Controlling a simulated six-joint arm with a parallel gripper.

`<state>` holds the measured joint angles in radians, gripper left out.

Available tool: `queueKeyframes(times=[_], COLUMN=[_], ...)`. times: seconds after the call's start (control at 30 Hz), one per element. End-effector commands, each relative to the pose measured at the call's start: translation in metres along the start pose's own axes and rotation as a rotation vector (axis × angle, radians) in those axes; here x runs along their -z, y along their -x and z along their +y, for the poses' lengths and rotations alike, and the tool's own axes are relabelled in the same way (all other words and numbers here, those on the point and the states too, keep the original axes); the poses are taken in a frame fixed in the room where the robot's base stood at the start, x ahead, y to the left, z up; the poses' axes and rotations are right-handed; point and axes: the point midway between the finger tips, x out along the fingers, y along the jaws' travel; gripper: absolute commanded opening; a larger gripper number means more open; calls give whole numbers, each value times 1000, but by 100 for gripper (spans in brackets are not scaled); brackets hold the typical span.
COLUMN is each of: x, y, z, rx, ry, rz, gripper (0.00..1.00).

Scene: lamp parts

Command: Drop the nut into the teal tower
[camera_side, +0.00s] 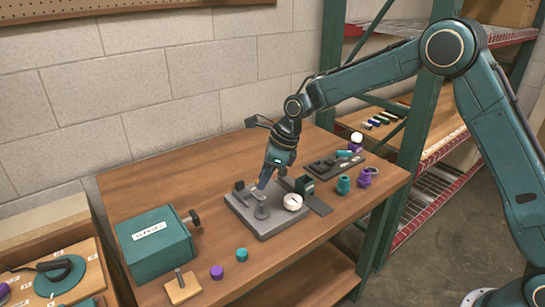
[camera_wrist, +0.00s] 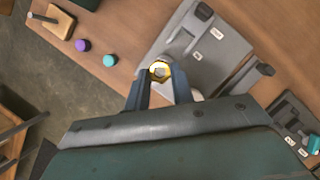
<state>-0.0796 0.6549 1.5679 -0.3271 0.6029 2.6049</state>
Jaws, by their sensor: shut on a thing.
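My gripper (camera_side: 265,181) points down over the grey fixture plate (camera_side: 270,228) in the side view. In the wrist view its two fingers (camera_wrist: 159,80) are shut on a gold hexagonal nut (camera_wrist: 160,71), seen from above with its hole showing. The nut is too small to make out in the side view. A teal tower-like part (camera_side: 343,185) stands upright on the table to the right of the plate, apart from my gripper. It is not clearly seen in the wrist view. Whether the nut touches anything below it cannot be told.
A purple tower-like part (camera_side: 366,177) stands close beside the teal one. A white round part (camera_side: 293,202) is on the plate. A teal box (camera_side: 155,245), a purple cap (camera_side: 217,272) and a teal cap (camera_side: 242,254) are at the left and front. A dark tray (camera_side: 333,165) lies behind.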

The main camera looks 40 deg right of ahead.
Motion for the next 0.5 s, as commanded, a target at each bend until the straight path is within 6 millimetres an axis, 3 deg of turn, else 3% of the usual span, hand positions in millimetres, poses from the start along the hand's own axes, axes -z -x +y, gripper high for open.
queueKeyframes(times=[0.27,0.5], x=[2,18], y=[1,7], z=[-3,-29], rx=[-2,-16], ry=[2,27], rz=[1,2], gripper=[0,0])
